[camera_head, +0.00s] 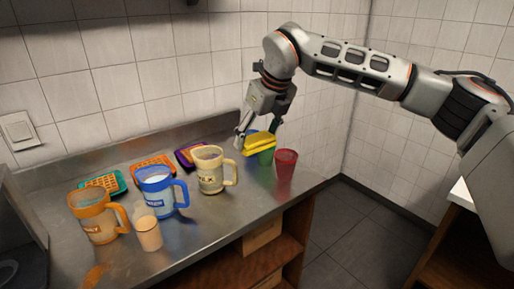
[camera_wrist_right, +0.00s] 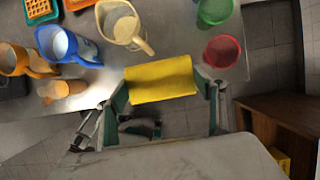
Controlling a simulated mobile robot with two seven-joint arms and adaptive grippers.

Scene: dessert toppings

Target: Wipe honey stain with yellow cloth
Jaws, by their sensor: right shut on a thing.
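The yellow cloth (camera_head: 260,144) is held in my right gripper (camera_head: 257,134), above the counter at its right end, by the cups. In the right wrist view the cloth (camera_wrist_right: 160,80) stretches flat between the two fingers of the right gripper (camera_wrist_right: 164,92). An orange-brown honey stain (camera_head: 95,275) lies on the counter near the front left edge in the head view, far from the cloth. I cannot make out the stain in the wrist view. My left gripper is not in view.
Orange (camera_head: 92,222), blue (camera_head: 157,193) and beige (camera_head: 209,172) mugs stand on the counter (camera_head: 205,228), with a small tan cup (camera_head: 149,236) in front. Green (camera_head: 266,158) and red (camera_head: 286,164) cups stand near the cloth. Waffle trays (camera_head: 152,168) lie behind. The front middle is clear.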

